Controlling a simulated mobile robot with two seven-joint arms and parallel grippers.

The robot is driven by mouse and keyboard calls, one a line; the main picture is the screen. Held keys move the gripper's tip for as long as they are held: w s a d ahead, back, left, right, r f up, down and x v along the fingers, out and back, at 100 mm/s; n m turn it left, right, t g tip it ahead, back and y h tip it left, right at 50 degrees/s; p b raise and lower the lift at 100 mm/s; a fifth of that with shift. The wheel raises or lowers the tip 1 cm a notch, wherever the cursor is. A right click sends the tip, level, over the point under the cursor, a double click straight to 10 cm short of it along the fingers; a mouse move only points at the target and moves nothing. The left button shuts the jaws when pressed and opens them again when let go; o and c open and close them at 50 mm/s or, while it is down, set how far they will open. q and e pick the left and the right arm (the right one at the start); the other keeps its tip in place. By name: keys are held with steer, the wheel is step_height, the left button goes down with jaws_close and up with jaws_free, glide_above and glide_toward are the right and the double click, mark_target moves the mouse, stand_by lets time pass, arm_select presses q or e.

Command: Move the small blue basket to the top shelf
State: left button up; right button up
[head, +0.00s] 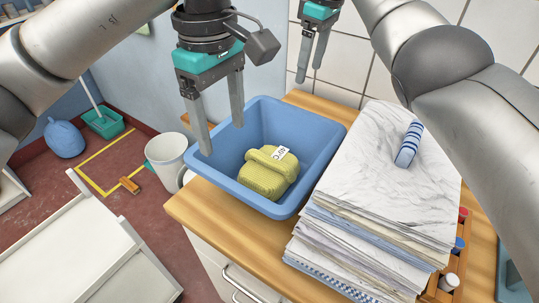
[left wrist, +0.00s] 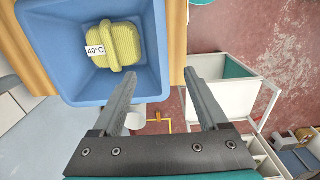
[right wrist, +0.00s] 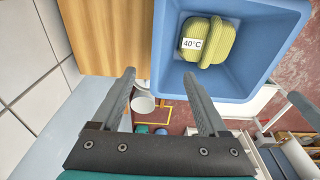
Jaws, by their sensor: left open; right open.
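The small blue basket (head: 305,125) stands on the wooden counter. A folded yellow-green knitted bundle (head: 267,176) with a 40°C label lies inside it. My left gripper (head: 220,135) is open at the basket's left rim. In the left wrist view (left wrist: 160,74) one finger appears over the inside and the other outside. My right gripper (head: 309,72) is open by the far rim. In the right wrist view (right wrist: 158,74) its fingers appear on either side of the basket wall (right wrist: 157,60). I cannot tell whether either gripper touches the basket. No shelf is clearly identifiable as the top one.
A tall stack of folded linens (head: 370,200) with a blue-striped roll (head: 408,145) on top stands right of the basket. A white bucket (head: 167,155) is left of the counter (head: 195,205). A white cart (head: 75,250) stands at lower left. The tiled wall (head: 345,60) is close behind.

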mark_target(299, 111)
arm_select(q)
step_height(299, 111, down, 14)
steer(key=shift+f, duration=0.15)
arm_select(e)
steer(key=f, duration=0.4)
steer(key=a+f, duration=0.1)
steer(key=f, duration=0.4)
steer(key=w+f, duration=0.1)
steer(key=f, duration=0.4)
steer(key=shift+a+f, duration=0.15)
steer(key=shift+a, duration=0.05)
arm_select(q)
jaws_close()
arm_select(e)
jaws_close()
steer(key=shift+w, duration=0.1)
